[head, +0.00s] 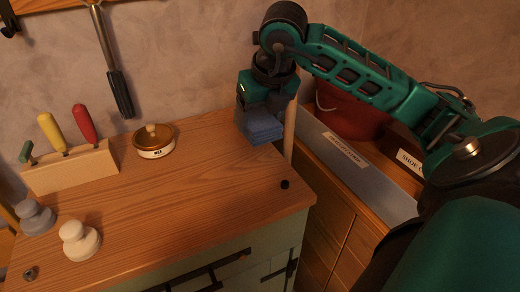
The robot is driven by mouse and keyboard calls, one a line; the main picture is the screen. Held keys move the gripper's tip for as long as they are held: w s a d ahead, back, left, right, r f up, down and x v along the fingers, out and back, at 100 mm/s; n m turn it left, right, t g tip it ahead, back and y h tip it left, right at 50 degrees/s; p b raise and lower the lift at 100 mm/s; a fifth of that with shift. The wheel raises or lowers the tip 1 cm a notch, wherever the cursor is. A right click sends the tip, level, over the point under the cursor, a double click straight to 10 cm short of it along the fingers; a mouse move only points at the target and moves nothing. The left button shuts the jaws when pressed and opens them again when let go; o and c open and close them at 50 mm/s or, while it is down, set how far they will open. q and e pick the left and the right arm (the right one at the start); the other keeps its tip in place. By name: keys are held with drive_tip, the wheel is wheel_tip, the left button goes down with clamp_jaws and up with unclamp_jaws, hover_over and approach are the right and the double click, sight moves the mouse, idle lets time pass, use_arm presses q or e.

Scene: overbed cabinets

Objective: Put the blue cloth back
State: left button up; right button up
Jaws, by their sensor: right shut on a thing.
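The blue cloth (261,129) is a small folded block at the back right corner of the wooden cabinet top (205,195). My right gripper (262,104) reaches in from the right, points down and is shut on the cloth's upper part. The gripper hides part of the cloth. I cannot tell whether the cloth's underside touches the wood or is slightly above it. My left gripper is not in view.
A tool block (70,170), a lidded round pot (154,142) and grey (36,217) and white (79,240) knobbed pieces stand on the left. A pale post (290,128) rises beside the cloth. A red bucket (345,112) stands right. The top's middle is clear.

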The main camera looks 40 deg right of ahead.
sight(263, 123)
wheel_tip(263, 123, down, 4)
drive_tip(key=shift+r, duration=0.1)
wheel_tip(263, 123, down, 4)
drive_tip(key=shift+r+b, duration=0.1)
drive_tip(key=shift+b, duration=0.5)
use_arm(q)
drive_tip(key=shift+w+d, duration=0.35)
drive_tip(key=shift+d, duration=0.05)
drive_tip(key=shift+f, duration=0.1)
use_arm(e)
drive_tip(key=shift+f, duration=0.2)
drive_tip(key=o, duration=0.6)
drive_tip(key=shift+f, duration=0.1)
drive_tip(key=shift+c, duration=0.2)
drive_tip(key=o, duration=0.5)
drive_tip(key=shift+c, duration=0.2)
